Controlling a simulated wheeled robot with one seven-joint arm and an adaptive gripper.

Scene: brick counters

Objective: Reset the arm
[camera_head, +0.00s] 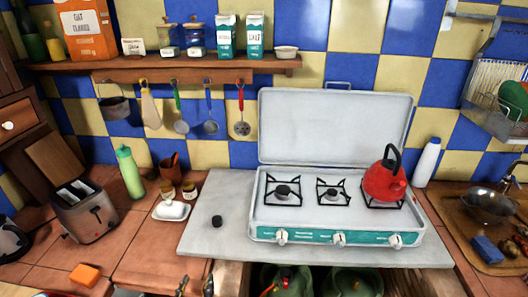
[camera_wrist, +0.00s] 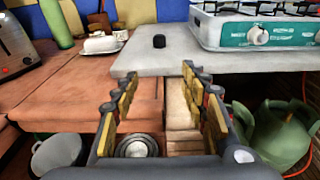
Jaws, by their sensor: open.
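My gripper (camera_wrist: 148,92) is open and empty in the wrist view, its two yellow-and-black fingers spread apart. It points toward the front edge of the counter, below a small black knob-like object (camera_wrist: 159,41) on the grey slab. Nothing is between the fingers. In the head view only the tips of my gripper (camera_head: 195,286) show at the bottom edge, in front of the counter. The rest of my arm is out of the head view.
A camping stove (camera_head: 335,215) with a red kettle (camera_head: 384,182) stands on the grey slab (camera_head: 222,247). A toaster (camera_head: 85,212), green bottle (camera_head: 130,172) and butter dish (camera_head: 171,210) are at left. Green gas canisters (camera_wrist: 270,137) sit below the counter. The slab's left part is mostly clear.

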